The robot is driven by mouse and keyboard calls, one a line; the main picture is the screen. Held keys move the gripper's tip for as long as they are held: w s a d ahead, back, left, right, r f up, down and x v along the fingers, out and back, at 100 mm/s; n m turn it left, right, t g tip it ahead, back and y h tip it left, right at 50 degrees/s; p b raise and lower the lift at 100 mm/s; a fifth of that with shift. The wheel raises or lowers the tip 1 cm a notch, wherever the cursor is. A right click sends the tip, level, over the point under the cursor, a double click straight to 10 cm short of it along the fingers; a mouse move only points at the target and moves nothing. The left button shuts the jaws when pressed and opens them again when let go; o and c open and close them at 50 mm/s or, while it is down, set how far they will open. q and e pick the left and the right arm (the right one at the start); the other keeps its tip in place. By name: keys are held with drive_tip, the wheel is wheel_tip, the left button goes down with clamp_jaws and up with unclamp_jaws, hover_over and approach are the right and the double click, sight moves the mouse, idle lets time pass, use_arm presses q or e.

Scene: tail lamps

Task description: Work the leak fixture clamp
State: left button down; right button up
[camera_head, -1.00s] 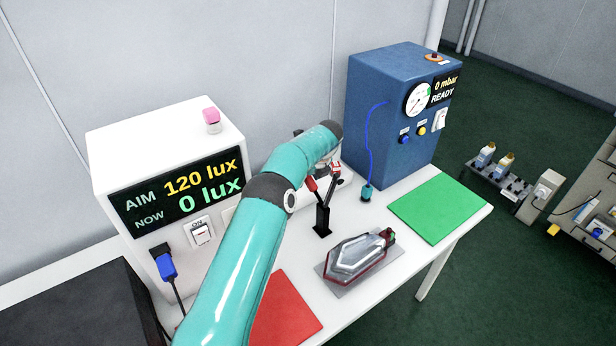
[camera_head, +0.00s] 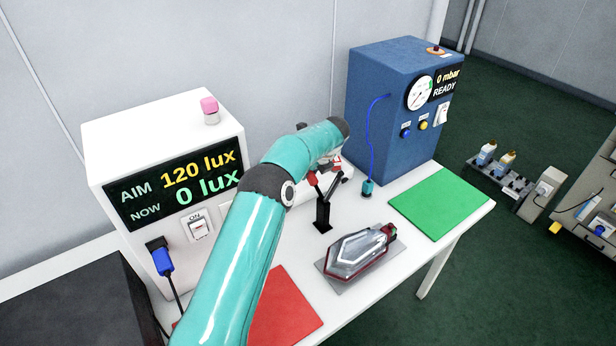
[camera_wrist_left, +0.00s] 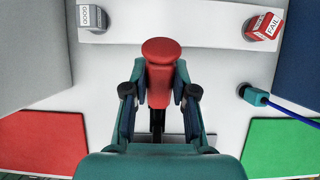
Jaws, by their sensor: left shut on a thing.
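The leak fixture clamp (camera_head: 323,214) stands upright on the white bench, with a black base and a red handle. In the left wrist view its red handle (camera_wrist_left: 160,75) stands between my left gripper's fingers (camera_wrist_left: 160,92), which are shut on it. In the head view my left gripper (camera_head: 322,177) is at the top of the clamp, partly hidden by my arm. A tail lamp (camera_head: 357,253) with a clear and dark red body lies on a grey plate in front of the clamp. My right gripper is not in view.
A blue leak tester (camera_head: 385,115) reads 0 mbar, READY; its blue hose ends in a connector (camera_head: 367,188) beside the clamp. A white lux box (camera_head: 165,150) stands left. Red (camera_head: 282,310) and green (camera_head: 440,203) mats flank the lamp. GOOD (camera_wrist_left: 92,18) and FAIL (camera_wrist_left: 263,26) blocks sit behind.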

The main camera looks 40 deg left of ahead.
use_arm(q)
drive_tip(key=shift+d+r+y, duration=0.15)
drive_tip(key=shift+d+y, duration=0.05)
drive_tip(key=shift+y, duration=0.1)
drive_tip(key=c, duration=0.9)
unclamp_jaws()
drive_tip(key=v, duration=1.2)
drive_tip(key=shift+s, duration=0.1)
drive_tip(key=shift+a, duration=0.1)
